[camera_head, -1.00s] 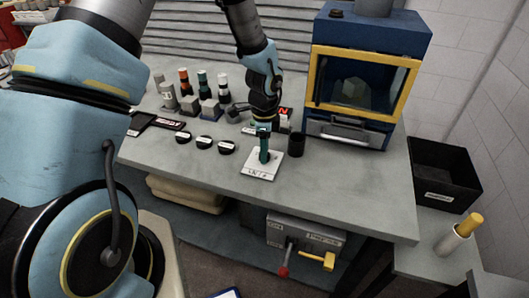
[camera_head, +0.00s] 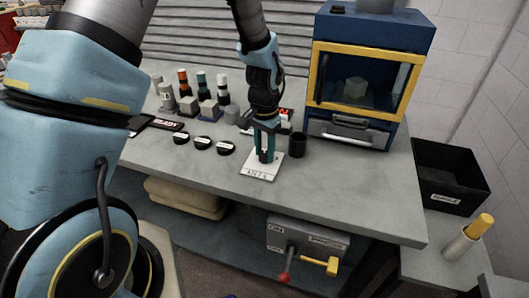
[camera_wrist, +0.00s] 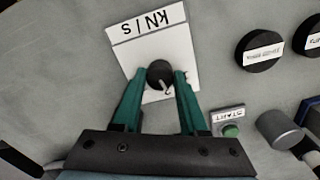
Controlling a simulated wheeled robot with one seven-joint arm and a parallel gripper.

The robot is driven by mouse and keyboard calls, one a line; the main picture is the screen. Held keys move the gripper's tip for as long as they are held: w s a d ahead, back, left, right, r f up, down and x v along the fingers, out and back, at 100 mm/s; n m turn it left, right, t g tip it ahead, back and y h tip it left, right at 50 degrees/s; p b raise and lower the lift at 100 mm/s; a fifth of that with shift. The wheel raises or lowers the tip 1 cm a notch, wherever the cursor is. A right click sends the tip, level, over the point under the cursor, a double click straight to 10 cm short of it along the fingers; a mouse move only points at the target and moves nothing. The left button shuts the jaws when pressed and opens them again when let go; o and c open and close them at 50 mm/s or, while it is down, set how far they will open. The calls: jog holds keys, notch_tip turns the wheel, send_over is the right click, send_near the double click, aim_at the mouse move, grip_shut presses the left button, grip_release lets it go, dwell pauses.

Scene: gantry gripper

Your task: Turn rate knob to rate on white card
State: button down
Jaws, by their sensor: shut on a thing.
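The rate knob (camera_wrist: 160,73) is black and round and stands on a white plate (camera_wrist: 153,38) marked "kN/s". In the wrist view it sits between the two teal fingertips of my gripper (camera_wrist: 160,78), which is shut on it. A small dark mark shows on the plate beside the knob, too partial to read. In the head view my gripper (camera_head: 265,154) points down at the plate (camera_head: 260,174) near the bench's front, hiding most of the knob. I cannot make out a separate white card carrying a rate value.
Several black discs with white labels (camera_head: 203,142) lie left of the plate; a black cup (camera_head: 297,145) stands close to its right. A green START button (camera_wrist: 231,130) is nearby in the wrist view. A blue and yellow machine (camera_head: 362,75) stands behind on the right.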

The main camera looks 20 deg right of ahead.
aim_at(264, 153)
jog(key=n, duration=0.4)
jog(key=shift+n, duration=2.8)
jog(key=shift+c, duration=2.2)
grip_release()
jog(key=shift+r, duration=0.1)
notch_tip(264, 153, up, 11)
jog(key=b, duration=0.2)
jog(key=shift+f, duration=0.2)
